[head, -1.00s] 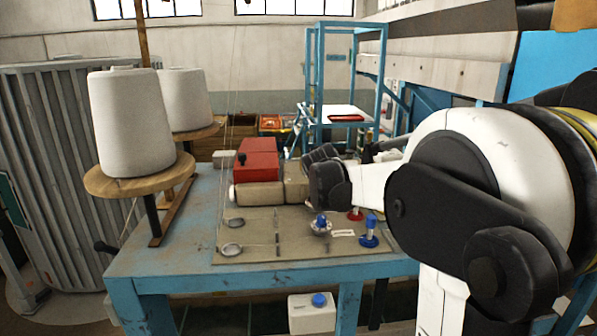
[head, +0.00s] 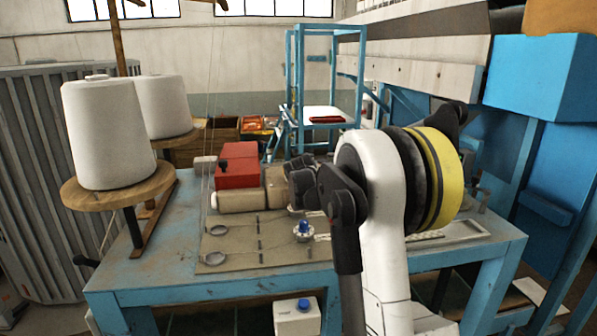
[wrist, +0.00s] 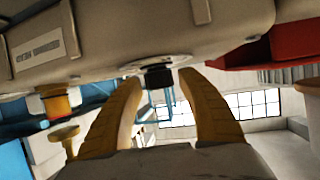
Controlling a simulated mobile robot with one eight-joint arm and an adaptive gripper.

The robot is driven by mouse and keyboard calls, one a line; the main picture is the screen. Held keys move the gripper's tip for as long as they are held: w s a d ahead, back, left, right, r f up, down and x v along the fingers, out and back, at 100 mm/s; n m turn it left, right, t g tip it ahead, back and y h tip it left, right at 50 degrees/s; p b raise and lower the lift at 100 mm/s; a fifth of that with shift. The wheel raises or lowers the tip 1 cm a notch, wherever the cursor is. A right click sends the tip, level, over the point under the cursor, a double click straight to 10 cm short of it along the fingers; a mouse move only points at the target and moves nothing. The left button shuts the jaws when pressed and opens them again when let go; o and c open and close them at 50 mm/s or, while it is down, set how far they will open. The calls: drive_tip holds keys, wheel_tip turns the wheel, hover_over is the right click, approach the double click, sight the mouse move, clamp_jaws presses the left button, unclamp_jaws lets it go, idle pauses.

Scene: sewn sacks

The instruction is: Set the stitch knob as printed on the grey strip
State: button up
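A black knob (wrist: 160,79) on a pale round dial (wrist: 152,63) shows on the beige machine body (wrist: 130,30) in the wrist view; I take it for the stitch knob. My gripper (wrist: 159,80) is open, with one ochre finger on each side of the knob and gaps between. A pale framed strip (wrist: 41,50) with dark print is on the machine at left; the print is too small to read. In the head view the machine body (head: 250,200) shows, but my arm hides the knob side and my fingers.
A red box (head: 237,165) sits on the machine. A blue knob (head: 303,228) stands on the plate (head: 225,258) in front. Two thread cones (head: 107,135) (head: 160,105) stand at left. The blue table's (head: 150,272) left front is clear.

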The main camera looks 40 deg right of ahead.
clamp_jaws()
drive_tip(key=shift+f+m+h+b, duration=0.1)
drive_tip(key=shift+m+h+b, duration=0.2)
drive_tip(key=shift+a+m+g+h+b, duration=0.1)
drive_tip(key=shift+m+g+h+b, duration=0.65)
drive_tip(key=shift+m+g+h, duration=0.3)
drive_tip(key=shift+m+g+h+b, duration=0.4)
drive_tip(key=shift+m+g+h, duration=0.65)
drive_tip(key=shift+m+g, duration=0.65)
drive_tip(key=shift+o, duration=1.9)
unclamp_jaws()
